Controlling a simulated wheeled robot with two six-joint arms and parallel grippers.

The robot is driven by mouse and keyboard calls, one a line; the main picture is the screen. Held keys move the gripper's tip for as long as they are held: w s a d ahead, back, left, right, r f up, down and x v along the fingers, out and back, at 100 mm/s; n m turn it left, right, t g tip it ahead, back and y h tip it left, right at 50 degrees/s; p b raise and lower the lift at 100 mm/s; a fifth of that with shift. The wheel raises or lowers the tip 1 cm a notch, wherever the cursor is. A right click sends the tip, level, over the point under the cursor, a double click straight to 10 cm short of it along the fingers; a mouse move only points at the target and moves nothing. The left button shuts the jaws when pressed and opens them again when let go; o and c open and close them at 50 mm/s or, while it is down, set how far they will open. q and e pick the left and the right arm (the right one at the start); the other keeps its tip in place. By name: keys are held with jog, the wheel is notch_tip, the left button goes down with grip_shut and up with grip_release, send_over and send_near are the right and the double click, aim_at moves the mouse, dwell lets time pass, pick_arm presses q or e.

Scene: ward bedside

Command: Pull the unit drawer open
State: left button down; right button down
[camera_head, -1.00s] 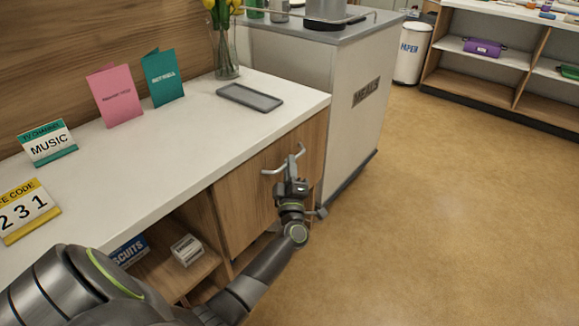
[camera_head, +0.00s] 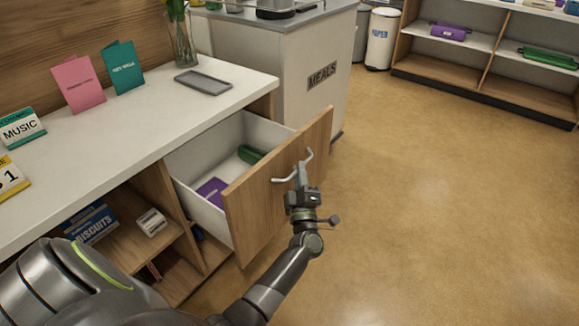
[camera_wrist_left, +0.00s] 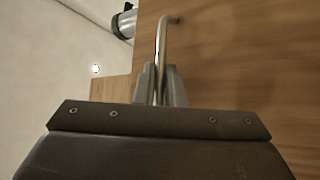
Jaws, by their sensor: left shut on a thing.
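The unit drawer (camera_head: 277,190) stands well out of the bedside unit, with its wooden front and white inside showing. Inside lie a purple item (camera_head: 212,191) and a green item (camera_head: 250,154). The metal bar handle (camera_head: 308,156) is on the drawer front. My left gripper (camera_head: 301,186) is at the handle, shut on it. In the left wrist view the handle (camera_wrist_left: 162,45) runs between the two fingers (camera_wrist_left: 160,84), against the wooden front (camera_wrist_left: 235,65). My right gripper is not in view.
The white unit top (camera_head: 130,135) holds a grey tray (camera_head: 203,82), cards and a vase (camera_head: 183,40). Below, an open shelf holds a biscuits box (camera_head: 92,224). A meals cart (camera_head: 310,105) stands behind the drawer. The floor to the right is clear.

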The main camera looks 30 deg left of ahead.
pick_arm(q)
jog(key=shift+s+d, duration=0.15)
jog(key=shift+d, duration=1.6)
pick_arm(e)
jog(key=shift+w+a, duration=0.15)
pick_arm(q)
jog(key=c, duration=1.8)
grip_release()
jog(key=shift+f, duration=0.1)
